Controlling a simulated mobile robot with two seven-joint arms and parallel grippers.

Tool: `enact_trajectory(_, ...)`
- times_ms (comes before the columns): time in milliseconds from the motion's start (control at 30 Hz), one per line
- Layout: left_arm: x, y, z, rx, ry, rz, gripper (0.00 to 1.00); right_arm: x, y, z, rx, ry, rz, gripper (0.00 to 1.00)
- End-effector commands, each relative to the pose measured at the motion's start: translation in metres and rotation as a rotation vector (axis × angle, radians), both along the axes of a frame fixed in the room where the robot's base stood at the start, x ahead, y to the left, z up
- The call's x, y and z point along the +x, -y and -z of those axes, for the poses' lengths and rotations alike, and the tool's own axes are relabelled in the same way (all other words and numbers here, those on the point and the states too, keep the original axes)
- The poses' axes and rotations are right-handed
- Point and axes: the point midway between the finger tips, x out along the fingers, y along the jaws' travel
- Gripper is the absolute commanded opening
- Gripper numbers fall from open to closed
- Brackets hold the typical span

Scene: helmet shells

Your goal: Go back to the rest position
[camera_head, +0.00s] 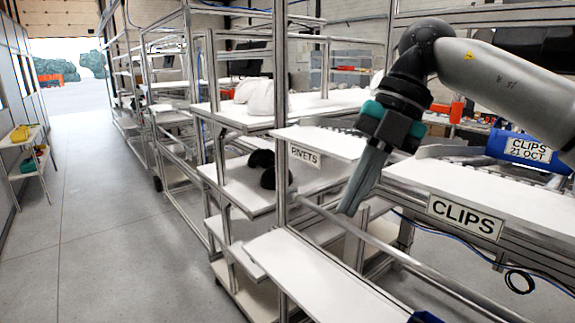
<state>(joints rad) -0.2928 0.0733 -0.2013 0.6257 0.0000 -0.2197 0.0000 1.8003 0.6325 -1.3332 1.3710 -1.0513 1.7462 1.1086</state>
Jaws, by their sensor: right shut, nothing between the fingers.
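My right arm comes in from the upper right. My right gripper (352,208) points down in front of the shelving, between the RIVETS sign (305,155) and the CLIPS sign (465,216). Its long grey fingers are together and hold nothing. My left gripper is not in the picture.
Metal-frame shelving with white shelves (315,273) fills the middle and right. White helmet shells (258,95) and black shells (268,168) sit on shelves. A blue CLIPS bin (528,148) lies at right. An upright post (281,120) stands left of the gripper. The aisle floor (110,220) is clear.

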Motion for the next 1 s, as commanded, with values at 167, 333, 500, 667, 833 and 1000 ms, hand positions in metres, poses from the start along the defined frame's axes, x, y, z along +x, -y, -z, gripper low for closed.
enact_trajectory(167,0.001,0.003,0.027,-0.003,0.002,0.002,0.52,0.015,-0.060,0.054,0.332,-0.081,-0.031,0.00)
enact_trajectory(333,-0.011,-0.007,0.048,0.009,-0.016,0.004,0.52,0.038,-0.101,0.093,0.660,-0.139,0.039,0.00)
enact_trajectory(500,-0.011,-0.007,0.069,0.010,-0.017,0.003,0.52,0.071,-0.122,0.138,0.953,-0.185,0.210,0.00)
enact_trajectory(667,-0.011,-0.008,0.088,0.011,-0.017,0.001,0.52,0.108,-0.120,0.198,1.170,-0.217,0.458,0.00)
enact_trajectory(833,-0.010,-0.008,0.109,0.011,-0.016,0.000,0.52,0.141,-0.096,0.293,1.308,-0.237,0.808,0.00)
enact_trajectory(1000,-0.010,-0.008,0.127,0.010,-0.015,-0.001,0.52,0.150,-0.059,0.409,1.325,-0.250,1.183,0.00)
